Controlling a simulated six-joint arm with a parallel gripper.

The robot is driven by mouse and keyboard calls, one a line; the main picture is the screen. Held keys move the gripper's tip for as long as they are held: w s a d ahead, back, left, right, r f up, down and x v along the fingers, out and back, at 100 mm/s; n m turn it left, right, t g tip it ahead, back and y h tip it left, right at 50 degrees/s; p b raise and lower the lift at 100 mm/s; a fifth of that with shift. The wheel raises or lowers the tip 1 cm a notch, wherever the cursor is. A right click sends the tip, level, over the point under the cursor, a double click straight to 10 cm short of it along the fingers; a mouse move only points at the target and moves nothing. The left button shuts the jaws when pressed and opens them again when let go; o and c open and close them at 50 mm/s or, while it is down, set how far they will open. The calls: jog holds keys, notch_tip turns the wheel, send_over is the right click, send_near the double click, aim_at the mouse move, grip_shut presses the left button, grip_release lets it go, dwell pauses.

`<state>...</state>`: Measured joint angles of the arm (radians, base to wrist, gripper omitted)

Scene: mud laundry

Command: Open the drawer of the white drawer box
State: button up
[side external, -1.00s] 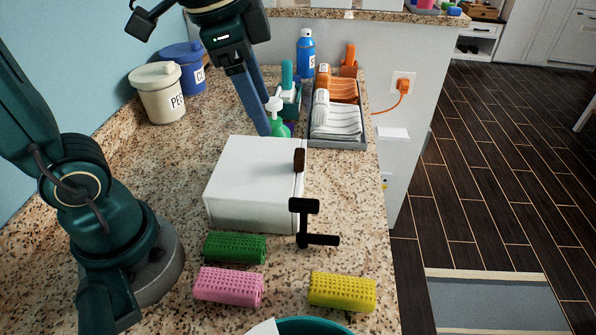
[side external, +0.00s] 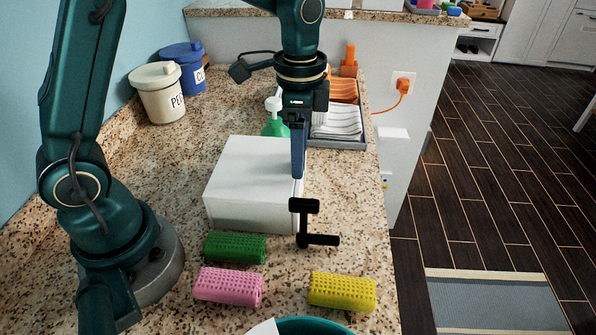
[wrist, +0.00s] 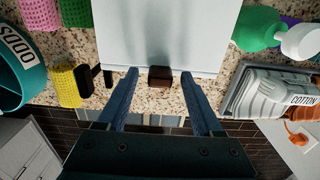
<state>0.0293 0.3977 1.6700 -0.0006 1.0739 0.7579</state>
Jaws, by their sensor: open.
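The white drawer box (side external: 250,180) stands on the speckled counter, its front facing the right edge. In the wrist view the box (wrist: 165,35) fills the upper middle, and its dark brown handle (wrist: 160,83) juts out from the front. My gripper (side external: 298,177) points down at the front of the box and hides the handle in the side view. In the wrist view my gripper (wrist: 160,74) is open, with one blue finger on each side of the handle and gaps between. The drawer looks shut.
A black stand (side external: 305,222) is close to the box's front corner. Green (side external: 235,248), pink (side external: 228,287) and yellow (side external: 342,291) sponges lie nearer. A green pump bottle (side external: 275,122) and a tray of cloths (side external: 338,143) stand behind. The counter edge is close on the right.

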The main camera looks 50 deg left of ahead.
jog(key=shift+f, duration=0.3)
jog(key=shift+c, duration=0.3)
grip_shut()
dwell(1.0)
